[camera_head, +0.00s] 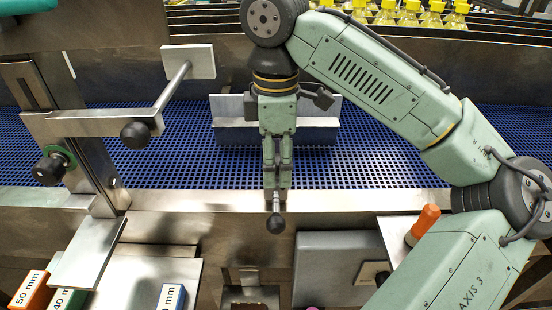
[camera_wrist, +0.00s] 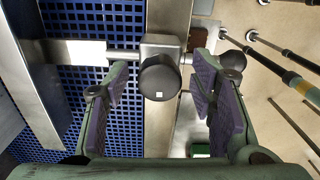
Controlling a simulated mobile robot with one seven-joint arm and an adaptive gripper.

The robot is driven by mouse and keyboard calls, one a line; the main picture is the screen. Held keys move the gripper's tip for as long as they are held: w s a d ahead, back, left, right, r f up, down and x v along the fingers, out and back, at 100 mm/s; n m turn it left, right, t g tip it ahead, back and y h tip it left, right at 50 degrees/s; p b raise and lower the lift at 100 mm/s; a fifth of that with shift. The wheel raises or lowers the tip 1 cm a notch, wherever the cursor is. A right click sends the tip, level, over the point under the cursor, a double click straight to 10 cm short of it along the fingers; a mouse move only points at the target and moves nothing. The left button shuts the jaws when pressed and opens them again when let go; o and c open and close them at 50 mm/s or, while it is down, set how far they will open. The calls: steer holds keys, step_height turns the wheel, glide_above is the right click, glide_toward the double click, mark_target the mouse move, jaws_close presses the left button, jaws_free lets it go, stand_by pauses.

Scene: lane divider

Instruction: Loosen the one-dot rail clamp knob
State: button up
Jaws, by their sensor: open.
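The one-dot rail clamp knob (camera_wrist: 160,78) is dark and round with a single white square mark on its face. In the wrist view it lies between my two fingertips, with a gap on each side. My gripper (camera_wrist: 160,70) is open around it, and I see no contact. In the head view my gripper (camera_head: 277,172) points down at the front rail, and its fingers hide the one-dot knob. A dark ball knob (camera_head: 276,224) on a short rod shows just below the fingers; in the wrist view a dark ball (camera_wrist: 232,63) sits beyond the right finger.
A metal divider plate (camera_head: 230,128) stands on the blue belt (camera_head: 380,160) behind my gripper. At left, a bracket carries a ball knob (camera_head: 135,135) and a green-ringed knob (camera_head: 48,171). Orange (camera_head: 32,290), green (camera_head: 66,298) and blue (camera_head: 171,296) blocks lie front left. An orange handle (camera_head: 426,222) stands at right.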

step_height(320, 180, up, 12)
stand_by(0.6)
